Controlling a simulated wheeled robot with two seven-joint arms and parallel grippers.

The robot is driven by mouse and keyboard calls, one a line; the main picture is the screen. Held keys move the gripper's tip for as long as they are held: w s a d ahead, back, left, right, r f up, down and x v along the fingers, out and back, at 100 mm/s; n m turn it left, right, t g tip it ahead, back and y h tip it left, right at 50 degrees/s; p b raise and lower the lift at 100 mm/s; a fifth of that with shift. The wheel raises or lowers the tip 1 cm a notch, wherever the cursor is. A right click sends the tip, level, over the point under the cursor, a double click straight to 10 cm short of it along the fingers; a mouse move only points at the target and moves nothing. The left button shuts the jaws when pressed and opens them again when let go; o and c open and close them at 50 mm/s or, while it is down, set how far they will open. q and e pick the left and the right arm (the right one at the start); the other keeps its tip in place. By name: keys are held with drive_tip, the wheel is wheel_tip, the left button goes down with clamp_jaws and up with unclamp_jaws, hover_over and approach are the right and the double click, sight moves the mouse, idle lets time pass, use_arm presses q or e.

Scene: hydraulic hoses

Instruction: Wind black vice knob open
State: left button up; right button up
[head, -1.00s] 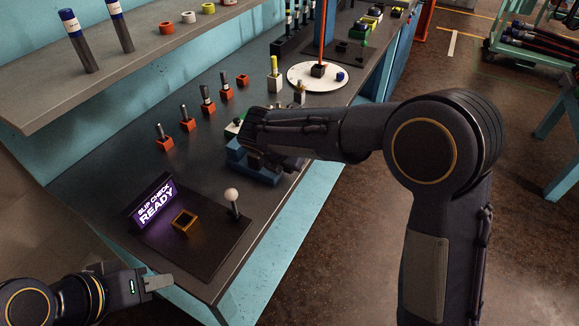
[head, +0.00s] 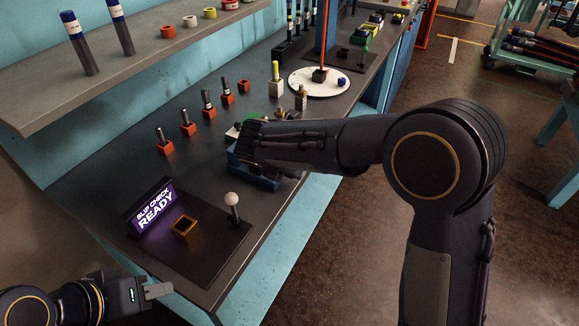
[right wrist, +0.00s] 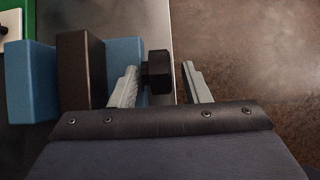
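The blue vice (head: 262,181) sits on the dark bench near its front edge, partly covered by my right arm. In the right wrist view the vice shows as blue blocks (right wrist: 30,82) with a dark brown block (right wrist: 82,72) between them. The black vice knob (right wrist: 158,72) sticks out on its right side. My right gripper (right wrist: 160,66) is open, with its fingers on either side of the knob. The left finger is close to the knob; a gap shows before the right finger. My left gripper (head: 158,290) is low at the left, away from the vice; its finger opening is unclear.
A slip-check sign (head: 153,207), a small square-holed block (head: 184,228) and a white-topped lever (head: 232,205) stand on the near bench end. Orange holders (head: 188,129) line the back. A white round plate (head: 320,83) lies farther along. A shelf (head: 120,75) overhangs at left.

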drive_tip(key=shift+r, duration=0.1)
drive_tip(key=v, duration=0.7)
drive_tip(key=shift+s+r, duration=0.2)
drive_tip(key=shift+r, duration=0.05)
drive_tip(key=shift+a, duration=0.1)
